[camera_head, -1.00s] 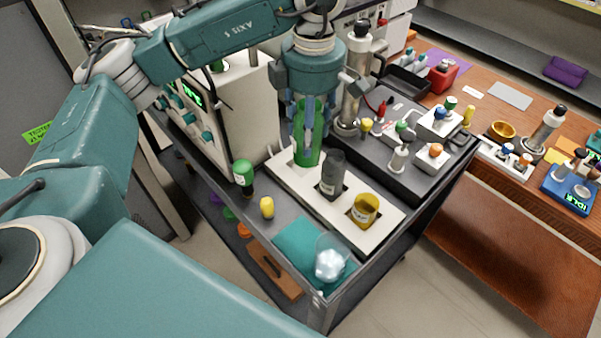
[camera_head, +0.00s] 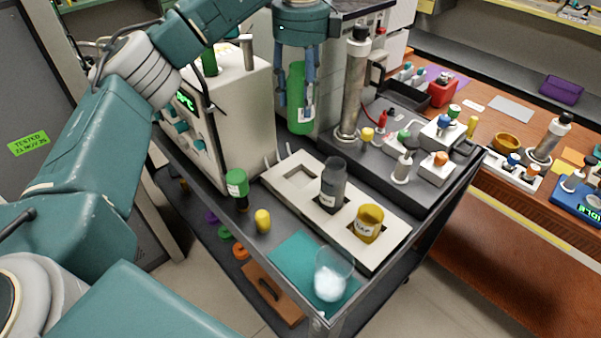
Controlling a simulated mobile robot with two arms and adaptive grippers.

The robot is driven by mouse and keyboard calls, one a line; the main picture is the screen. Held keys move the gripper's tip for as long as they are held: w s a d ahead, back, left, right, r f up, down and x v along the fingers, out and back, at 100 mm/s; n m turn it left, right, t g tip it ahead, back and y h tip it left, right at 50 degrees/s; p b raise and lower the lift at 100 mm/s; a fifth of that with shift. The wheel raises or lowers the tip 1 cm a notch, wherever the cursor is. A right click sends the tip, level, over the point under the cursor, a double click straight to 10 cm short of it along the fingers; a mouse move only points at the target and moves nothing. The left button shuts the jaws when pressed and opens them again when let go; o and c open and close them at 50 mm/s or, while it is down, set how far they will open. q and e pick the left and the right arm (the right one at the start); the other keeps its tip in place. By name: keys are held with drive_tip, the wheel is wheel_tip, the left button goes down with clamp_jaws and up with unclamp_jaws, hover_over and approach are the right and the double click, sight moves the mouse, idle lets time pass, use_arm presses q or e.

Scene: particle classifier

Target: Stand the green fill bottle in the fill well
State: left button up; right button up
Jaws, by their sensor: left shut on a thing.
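My left gripper (camera_head: 296,85) is shut on the green bottle (camera_head: 298,110), a tall green cylinder with a small white label low on it. It holds the bottle roughly upright, in the air above the white well tray (camera_head: 384,252). The tray's left well (camera_head: 299,177) is empty. A dark grey bottle (camera_head: 334,188) stands in the middle well, and a yellow labelled jar (camera_head: 368,224) stands in the right one. No label naming the fill well is legible. My right gripper is out of view.
A green-capped dark bottle (camera_head: 237,184) and a small yellow piece (camera_head: 263,221) stand left of the tray. A clear beaker with white contents (camera_head: 331,282) sits on a teal mat (camera_head: 291,258) in front. A white instrument (camera_head: 232,125) stands left; a metal column (camera_head: 352,90) stands right.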

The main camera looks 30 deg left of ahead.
sight(301, 119)
use_arm(q)
wheel_tip(301, 119, down, 18)
drive_tip(key=shift+r+p, duration=0.1)
drive_tip(key=shift+p, duration=0.65)
drive_tip(key=shift+f, duration=0.2)
drive_tip(key=o, duration=1.4)
drive_tip(key=shift+o, duration=0.2)
drive_tip(key=shift+r, duration=0.35)
wheel_tip(301, 119, up, 12)
drive_tip(key=p, duration=0.8)
drive_tip(key=shift+f+p, duration=0.25)
drive_tip(key=shift+p, duration=0.05)
